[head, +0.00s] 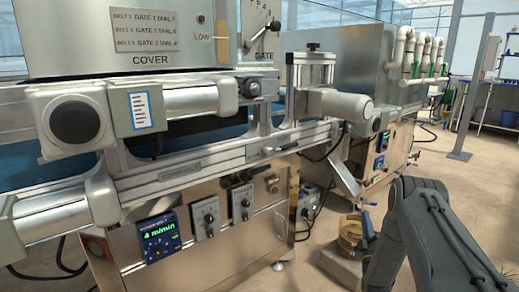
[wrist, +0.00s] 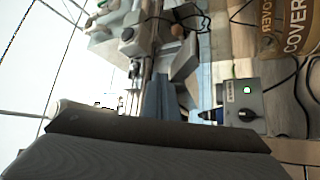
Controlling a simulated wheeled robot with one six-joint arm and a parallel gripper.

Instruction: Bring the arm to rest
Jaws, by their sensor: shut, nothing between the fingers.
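My arm (head: 425,235) stands at the lower right of the head view, its dark grey links bent in an inverted V. It is to the right of the seeder machine, apart from its front panel. The end of the arm is not clear in the head view. In the wrist view, dark grey parts of my gripper (wrist: 160,132) fill the bottom edge, close to the camera. My gripper is shut and holds nothing. Its fingertips are hard to make out.
The steel seeder (head: 215,155) fills the left and middle of the head view, with a dial panel (head: 159,237). A tan round object (head: 351,232) stands low beside my arm. The wrist view shows a grey switch box (wrist: 243,105) and a brown COVER sack (wrist: 288,28).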

